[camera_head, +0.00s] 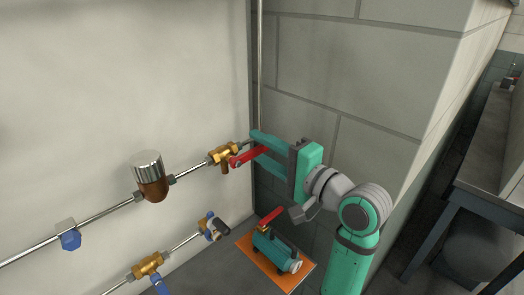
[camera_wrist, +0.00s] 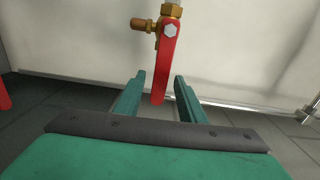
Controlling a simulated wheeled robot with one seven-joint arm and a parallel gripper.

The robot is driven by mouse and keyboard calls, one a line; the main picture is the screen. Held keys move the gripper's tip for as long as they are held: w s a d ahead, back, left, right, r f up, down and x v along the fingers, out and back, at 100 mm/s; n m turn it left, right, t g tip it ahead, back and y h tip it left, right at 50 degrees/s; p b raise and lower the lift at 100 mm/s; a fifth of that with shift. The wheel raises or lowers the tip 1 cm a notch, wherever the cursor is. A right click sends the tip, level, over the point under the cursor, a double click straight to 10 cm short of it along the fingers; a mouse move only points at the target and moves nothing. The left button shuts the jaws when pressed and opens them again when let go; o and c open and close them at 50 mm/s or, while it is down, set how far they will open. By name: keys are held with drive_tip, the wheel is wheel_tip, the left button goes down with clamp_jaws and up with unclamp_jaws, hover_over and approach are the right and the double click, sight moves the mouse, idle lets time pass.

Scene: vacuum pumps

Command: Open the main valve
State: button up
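A brass valve (camera_head: 222,154) with a red lever handle (camera_head: 247,157) sits on the upper pipe along the white wall. In the wrist view the red handle (camera_wrist: 167,62) hangs from the brass fitting (camera_wrist: 171,11), and its free end lies between my two fingers. My gripper (camera_head: 267,154) is open, with a finger on each side of the handle. In the wrist view a gap shows between the handle and both fingers of my gripper (camera_wrist: 160,92). No label shows which valve is the main one.
A teal pump (camera_head: 275,250) with another red lever (camera_head: 270,217) stands on an orange base (camera_head: 252,262) below my gripper. A copper and silver fitting (camera_head: 150,176) is on the upper pipe. A lower pipe carries a brass valve (camera_head: 147,265). A block wall (camera_head: 350,75) stands close behind my arm.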

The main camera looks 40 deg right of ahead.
drive_tip(key=shift+s, duration=0.25)
drive_tip(key=shift+s, duration=0.35)
drive_tip(key=shift+s, duration=0.1)
drive_tip(key=shift+a, duration=0.1)
drive_tip(key=shift+s, duration=0.1)
drive_tip(key=shift+s+d, duration=0.3)
drive_tip(key=shift+s, duration=0.2)
drive_tip(key=s, duration=0.5)
drive_tip(key=shift+s+d, duration=0.15)
drive_tip(key=shift+s, duration=0.05)
idle(0.4)
